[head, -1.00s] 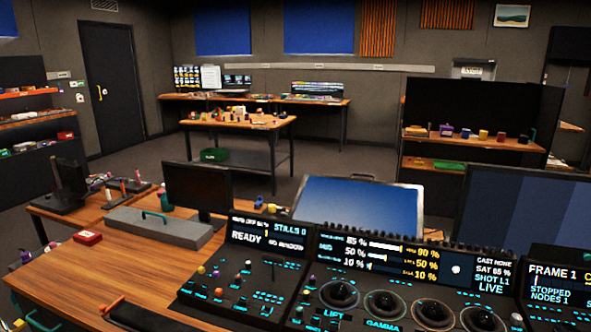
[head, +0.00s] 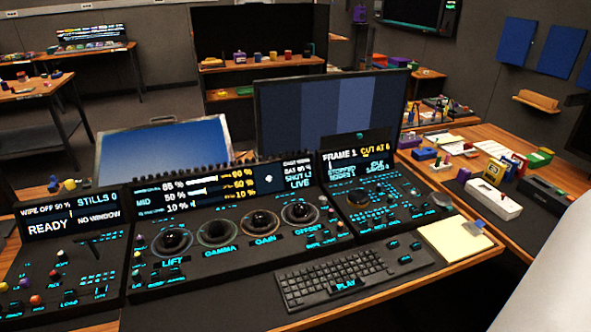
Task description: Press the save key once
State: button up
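The trackball panel stands on the wooden desk in the head view. Its left section (head: 68,268) has a screen reading "READY", "STILLS 0" and "NO WINDOW", with small keys and coloured knobs below. Its middle section (head: 235,262) has several trackballs labelled lift, gamma, gain and offset. Its right section (head: 385,215) has a "FRAME 1" screen, many lit keys and a round dial. I cannot make out which key is the save key, as most labels are too small to read. My gripper is not in view.
A black keyboard (head: 345,275) and a yellow note pad (head: 455,239) lie in front of the panel. A dark monitor (head: 330,115) and a tilted blue screen (head: 160,150) stand behind it. A side desk at right holds a white box (head: 487,199) and clutter.

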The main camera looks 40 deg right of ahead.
aim_at(403, 260)
jog(key=z, duration=1.4)
